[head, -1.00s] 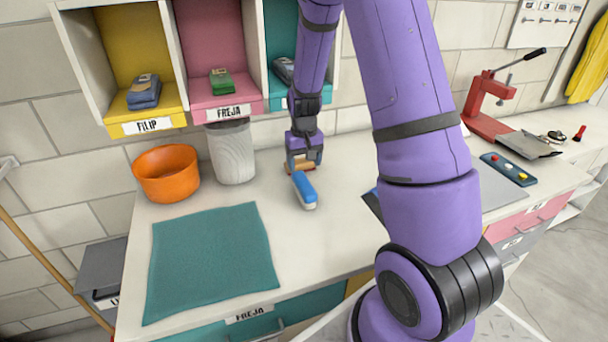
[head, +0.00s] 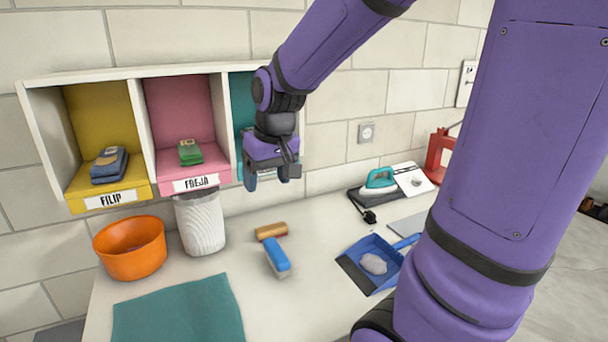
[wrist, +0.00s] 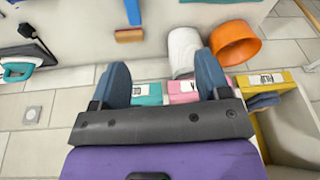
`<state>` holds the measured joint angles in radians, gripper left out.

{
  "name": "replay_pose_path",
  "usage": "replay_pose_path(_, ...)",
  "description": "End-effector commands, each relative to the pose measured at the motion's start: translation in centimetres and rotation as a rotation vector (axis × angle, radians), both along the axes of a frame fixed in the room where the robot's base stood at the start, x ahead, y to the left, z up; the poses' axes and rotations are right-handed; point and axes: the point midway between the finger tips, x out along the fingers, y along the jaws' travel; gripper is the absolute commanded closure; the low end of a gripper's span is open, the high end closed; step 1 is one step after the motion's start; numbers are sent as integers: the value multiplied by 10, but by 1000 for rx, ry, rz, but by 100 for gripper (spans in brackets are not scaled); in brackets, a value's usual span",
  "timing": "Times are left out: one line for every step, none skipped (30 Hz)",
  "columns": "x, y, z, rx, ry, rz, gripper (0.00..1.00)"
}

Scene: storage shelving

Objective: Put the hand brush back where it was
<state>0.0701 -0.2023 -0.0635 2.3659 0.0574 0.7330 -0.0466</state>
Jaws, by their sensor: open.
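A blue-backed hand brush (head: 278,257) with pale bristles lies on the white worktop. Its blue end also shows at the top edge of the wrist view (wrist: 132,11). A wooden block with a reddish end (head: 271,231) lies just behind it. My gripper (head: 268,183) is raised well above the worktop, in front of the teal compartment (head: 243,100) and partly hiding it. In the wrist view its two fingers (wrist: 162,66) are wide apart with nothing held between them.
A blue dustpan (head: 358,278) holding a pale lump lies right of the brush. An orange bowl (head: 130,250), a ribbed white bin (head: 200,225) and a teal cloth (head: 180,312) are left. The yellow (head: 103,125) and pink (head: 180,115) compartments hold small items. A teal iron (head: 380,178) stands at the back.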

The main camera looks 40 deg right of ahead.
Motion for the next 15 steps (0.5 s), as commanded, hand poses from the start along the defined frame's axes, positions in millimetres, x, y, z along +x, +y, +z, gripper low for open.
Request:
replay_pose_path(-13,6,12,-3,-24,12,30)
replay_pose_path(-21,8,18,-5,-36,19,30)
replay_pose_path(-31,12,25,-7,-51,27,30)
replay_pose_path(-39,15,30,-10,-61,33,30)
replay_pose_path(-46,18,34,-12,-72,40,30)
replay_pose_path(-57,21,41,-16,-86,48,30)
replay_pose_path(-65,23,44,-19,-97,54,30)
replay_pose_path(-73,26,48,-23,-108,60,30)
replay_pose_path(-84,28,53,-27,-122,67,30)
replay_pose_path(-92,31,56,-30,-133,73,30)
replay_pose_path(-99,32,58,-33,-143,79,30)
replay_pose_path(-109,35,61,-37,-156,86,30)
replay_pose_path(-116,36,63,-39,-164,90,30)
replay_pose_path(-122,38,65,-43,-173,94,30)
replay_pose_path(-130,39,66,-46,-182,98,30)
